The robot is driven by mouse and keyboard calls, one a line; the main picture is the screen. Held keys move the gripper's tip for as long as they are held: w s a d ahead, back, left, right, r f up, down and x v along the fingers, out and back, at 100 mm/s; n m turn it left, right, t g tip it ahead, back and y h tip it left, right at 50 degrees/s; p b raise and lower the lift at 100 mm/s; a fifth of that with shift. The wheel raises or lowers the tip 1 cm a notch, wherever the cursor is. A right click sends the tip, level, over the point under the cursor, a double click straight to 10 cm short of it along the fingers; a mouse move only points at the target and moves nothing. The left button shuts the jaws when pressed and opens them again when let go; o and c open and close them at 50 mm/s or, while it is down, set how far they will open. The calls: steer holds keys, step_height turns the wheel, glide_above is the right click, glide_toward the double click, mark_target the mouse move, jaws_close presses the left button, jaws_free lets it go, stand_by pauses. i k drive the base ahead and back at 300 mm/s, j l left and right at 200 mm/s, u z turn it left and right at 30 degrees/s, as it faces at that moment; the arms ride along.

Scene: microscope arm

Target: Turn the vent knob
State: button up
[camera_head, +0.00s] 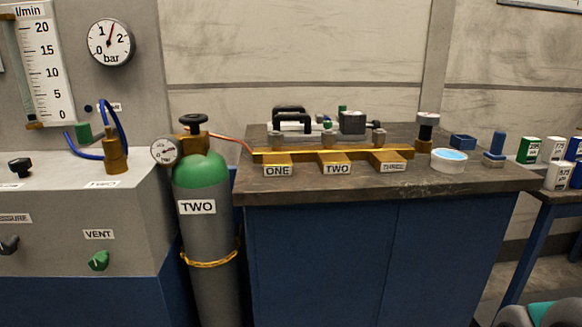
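The vent knob (98,261) is a small green knob on the front face of the grey cabinet (140,225) at the left. A white label reading VENT (98,234) sits just above it. The knob looks turned at a slant, and nothing touches or covers it. My gripper is not in view. A grey and teal rounded part at the bottom right corner may be my arm, but no fingers show.
A dark knob (9,245) sits left of the vent knob, and a black knob (20,167) is on the cabinet top. A green-topped cylinder (208,240) marked TWO stands close to the right. A bench (330,250) holds a brass manifold (335,157).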

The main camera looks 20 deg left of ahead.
mark_target(99, 262)
steer(key=u, duration=2.05)
steer(key=k+j+z, duration=0.1)
steer(key=z, duration=0.15)
